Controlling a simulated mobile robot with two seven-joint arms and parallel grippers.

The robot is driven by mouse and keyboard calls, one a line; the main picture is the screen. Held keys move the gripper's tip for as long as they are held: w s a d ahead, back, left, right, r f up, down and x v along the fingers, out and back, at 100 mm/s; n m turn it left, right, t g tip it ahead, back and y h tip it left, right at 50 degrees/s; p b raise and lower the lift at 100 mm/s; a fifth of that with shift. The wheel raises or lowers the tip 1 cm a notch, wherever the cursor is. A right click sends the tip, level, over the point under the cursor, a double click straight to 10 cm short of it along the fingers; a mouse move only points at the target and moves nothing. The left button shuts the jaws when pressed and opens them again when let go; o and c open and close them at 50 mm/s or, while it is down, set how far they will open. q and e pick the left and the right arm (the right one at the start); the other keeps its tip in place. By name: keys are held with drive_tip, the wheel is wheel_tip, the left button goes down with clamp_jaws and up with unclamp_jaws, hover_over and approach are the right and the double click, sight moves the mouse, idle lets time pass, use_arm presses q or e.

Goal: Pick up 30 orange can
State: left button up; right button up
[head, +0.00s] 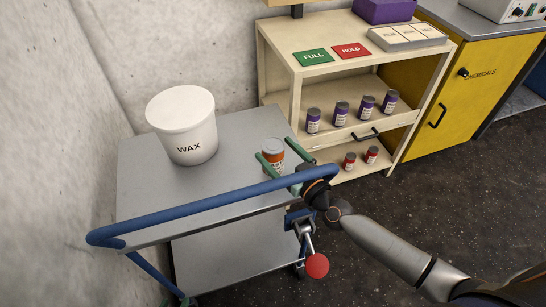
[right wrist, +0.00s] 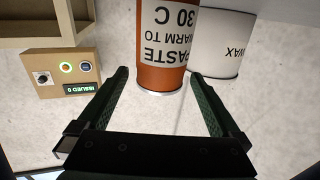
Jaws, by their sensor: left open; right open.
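The orange can (head: 273,150) stands upright on the grey top of the cart (head: 238,164), near its right side. It has a grey lid and a white label. In the right wrist view the can (right wrist: 163,64) appears upside down, with "PASTE", "WARM TO" and "30 C" on its label. My right gripper (head: 282,158) is open, with its green fingers around the can's near side. In the right wrist view the can is ahead of and between the fingertips (right wrist: 160,75), with gaps on both sides. My left gripper is not in view.
A white WAX tub (head: 186,128) stands left of the can. A cream shelf unit (head: 340,72) behind holds several purple-labelled cans and two red ones. A yellow cabinet (head: 450,85) stands right.

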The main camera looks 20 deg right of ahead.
drive_tip(key=shift+x, duration=1.35)
drive_tip(key=shift+c, duration=0.2)
clamp_jaws()
